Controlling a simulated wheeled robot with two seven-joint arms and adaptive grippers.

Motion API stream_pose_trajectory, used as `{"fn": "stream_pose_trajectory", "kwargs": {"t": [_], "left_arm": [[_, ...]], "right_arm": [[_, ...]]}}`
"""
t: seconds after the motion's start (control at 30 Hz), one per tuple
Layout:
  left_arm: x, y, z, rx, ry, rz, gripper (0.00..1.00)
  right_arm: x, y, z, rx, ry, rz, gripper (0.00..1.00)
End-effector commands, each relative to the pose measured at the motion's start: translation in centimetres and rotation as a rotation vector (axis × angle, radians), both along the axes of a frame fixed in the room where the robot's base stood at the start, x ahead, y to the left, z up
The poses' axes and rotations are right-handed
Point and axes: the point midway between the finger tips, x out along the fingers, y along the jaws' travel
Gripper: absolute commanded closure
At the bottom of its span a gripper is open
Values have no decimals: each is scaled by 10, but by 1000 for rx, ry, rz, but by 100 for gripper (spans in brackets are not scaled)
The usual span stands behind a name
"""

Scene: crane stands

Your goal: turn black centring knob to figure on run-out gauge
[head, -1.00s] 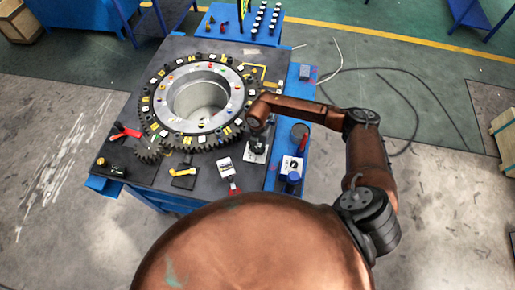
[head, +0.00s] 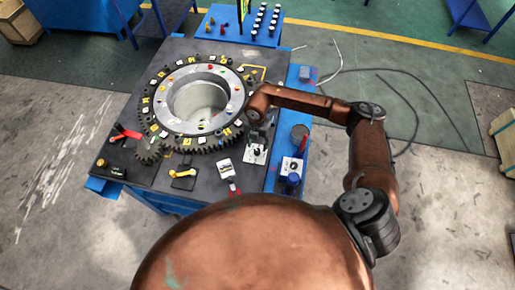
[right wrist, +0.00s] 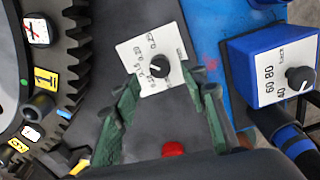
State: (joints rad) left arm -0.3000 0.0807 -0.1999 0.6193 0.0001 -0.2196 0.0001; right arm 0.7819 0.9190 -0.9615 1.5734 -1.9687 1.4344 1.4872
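The black centring knob (right wrist: 160,69) stands on a white plate (right wrist: 143,51) printed with small decimal figures. A pale pointer line shows on the knob. In the head view the white plate (head: 249,158) lies on the dark table, right of the large gear ring. My right gripper (right wrist: 168,88) is open, its two green fingers spread wide with the knob between and just beyond their tips. I see no contact with the knob. In the head view the right gripper (head: 258,130) is small and dark under the wrist. My left gripper is not in view.
A blue box with a second black knob (right wrist: 299,78) and larger figures stands to the right. The toothed gear ring (right wrist: 75,75) is close on the left. A red knob (right wrist: 174,149) is below, between the fingers. A small white gauge (head: 224,165) stands left of the plate.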

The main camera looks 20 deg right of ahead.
Motion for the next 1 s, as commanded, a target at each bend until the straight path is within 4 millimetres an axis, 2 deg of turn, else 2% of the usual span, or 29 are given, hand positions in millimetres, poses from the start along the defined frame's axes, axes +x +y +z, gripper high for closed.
{"fn": "stream_pose_trajectory", "kwargs": {"t": [0.03, 0.2, 0.4, 1.0], "left_arm": [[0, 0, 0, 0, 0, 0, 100], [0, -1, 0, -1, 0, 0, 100], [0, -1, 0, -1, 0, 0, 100], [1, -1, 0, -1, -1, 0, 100]], "right_arm": [[2, 0, 13, 2, -4, 1, 60], [1, 0, 44, 0, -3, 1, 60], [0, 0, 65, 1, -1, 0, 60], [0, 0, 68, 0, 0, 0, 60]]}}
